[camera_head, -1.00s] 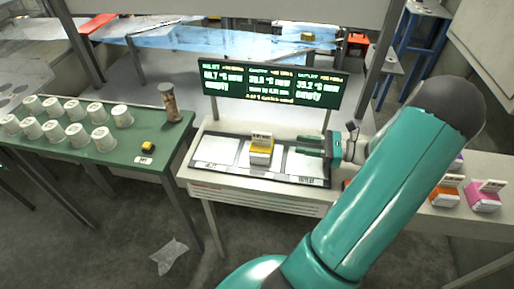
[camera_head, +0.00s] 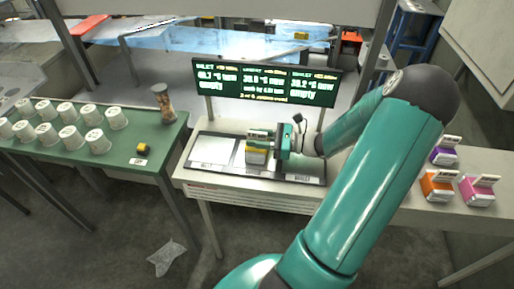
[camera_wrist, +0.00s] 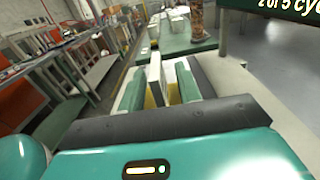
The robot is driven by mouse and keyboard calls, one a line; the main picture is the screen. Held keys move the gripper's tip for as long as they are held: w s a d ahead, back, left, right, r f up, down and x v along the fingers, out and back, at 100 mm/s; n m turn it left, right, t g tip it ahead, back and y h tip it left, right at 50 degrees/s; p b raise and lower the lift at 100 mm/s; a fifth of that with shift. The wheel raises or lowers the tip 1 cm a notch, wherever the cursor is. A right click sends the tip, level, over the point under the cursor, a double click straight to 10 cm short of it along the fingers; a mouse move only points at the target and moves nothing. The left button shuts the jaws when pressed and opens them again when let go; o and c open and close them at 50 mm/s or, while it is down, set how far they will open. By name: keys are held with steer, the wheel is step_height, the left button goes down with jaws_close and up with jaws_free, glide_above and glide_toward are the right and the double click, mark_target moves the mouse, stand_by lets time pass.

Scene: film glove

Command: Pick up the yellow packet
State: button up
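The yellow packet (camera_head: 257,157) stands on the middle plate of the three-plate bench unit, its upright white card facing up. My gripper (camera_head: 262,138) has reached it from the right, partly hiding it in the head view. In the wrist view the packet's white card (camera_wrist: 154,76) and yellow body show between my two green fingers (camera_wrist: 160,85). The fingers are apart, one on each side of the packet. No firm contact can be made out.
A sign (camera_head: 267,82) stands behind the plates. The left plate (camera_head: 215,150) is bare. A green table (camera_head: 125,148) at left holds several white cups, a jar (camera_head: 164,103) and a small yellow-black item (camera_head: 143,148). Orange (camera_head: 438,187), pink (camera_head: 478,191) and purple (camera_head: 443,155) packets stand at right.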

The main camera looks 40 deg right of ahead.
jaws_close()
steer(key=shift+w, duration=0.1)
steer(key=shift+r, duration=0.15)
